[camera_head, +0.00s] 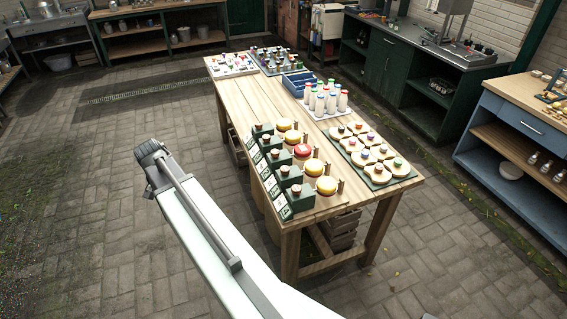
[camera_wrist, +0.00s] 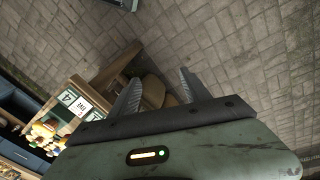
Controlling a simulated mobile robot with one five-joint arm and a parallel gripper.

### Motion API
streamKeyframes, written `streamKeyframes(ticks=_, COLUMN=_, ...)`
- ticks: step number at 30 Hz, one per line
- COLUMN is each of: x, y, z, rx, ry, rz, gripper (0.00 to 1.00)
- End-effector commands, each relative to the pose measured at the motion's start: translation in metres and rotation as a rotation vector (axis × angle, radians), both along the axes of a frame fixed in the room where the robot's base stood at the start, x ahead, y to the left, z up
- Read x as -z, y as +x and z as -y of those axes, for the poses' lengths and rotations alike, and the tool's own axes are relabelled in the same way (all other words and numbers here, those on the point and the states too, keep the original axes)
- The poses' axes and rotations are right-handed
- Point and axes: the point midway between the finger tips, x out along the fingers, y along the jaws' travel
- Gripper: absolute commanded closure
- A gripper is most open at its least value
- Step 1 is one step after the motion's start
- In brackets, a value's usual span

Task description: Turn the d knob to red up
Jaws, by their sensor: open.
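A row of dark green blocks (camera_head: 289,180) with small knobs on top and pale label cards (camera_head: 284,211) in front runs along the near left edge of the wooden table (camera_head: 330,205). Behind them stand round cheese-like discs, several yellow (camera_head: 326,185) and one red (camera_head: 303,150). I cannot read which block is d, nor which way its knob is turned. My gripper (camera_wrist: 160,88) is open, its two fingers apart with nothing between them. In the head view my arm's dark end is over the floor, left of the table and apart from the blocks.
A tray of topped discs (camera_head: 375,158), white bottles (camera_head: 325,98), a blue crate (camera_head: 298,82) and trays of small items (camera_head: 275,60) share the table. In the wrist view a white card marked 4 (camera_wrist: 72,98) shows at left. The paved floor (camera_head: 110,220) left of the table is clear.

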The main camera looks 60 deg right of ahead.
Motion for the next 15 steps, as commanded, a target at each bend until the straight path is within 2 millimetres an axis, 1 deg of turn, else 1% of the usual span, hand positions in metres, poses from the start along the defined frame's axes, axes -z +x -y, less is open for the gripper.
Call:
streamKeyframes(ticks=1, x=-0.015, y=-0.003, z=0.068, rx=0.249, ry=-0.045, rz=0.003, gripper=0.45)
streamKeyframes(ticks=2, x=-0.019, y=-0.012, z=0.104, rx=0.403, ry=-0.077, rz=0.006, gripper=0.45)
streamKeyframes(ticks=3, x=-0.025, y=-0.026, z=0.15, rx=0.6, ry=-0.121, rz=0.013, gripper=0.45)
streamKeyframes(ticks=5, x=-0.033, y=-0.052, z=0.21, rx=0.868, ry=-0.185, rz=0.024, gripper=0.45)
streamKeyframes(ticks=6, x=-0.037, y=-0.071, z=0.244, rx=1.024, ry=-0.226, rz=0.031, gripper=0.45)
streamKeyframes(ticks=9, x=-0.046, y=-0.112, z=0.306, rx=1.32, ry=-0.31, rz=0.047, gripper=0.45)
streamKeyframes(ticks=10, x=-0.047, y=-0.121, z=0.318, rx=1.382, ry=-0.328, rz=0.052, gripper=0.45)
streamKeyframes(ticks=12, x=-0.05, y=-0.137, z=0.336, rx=1.481, ry=-0.362, rz=0.059, gripper=0.45)
streamKeyframes(ticks=15, x=-0.05, y=-0.147, z=0.345, rx=1.537, ry=-0.379, rz=0.065, gripper=0.45)
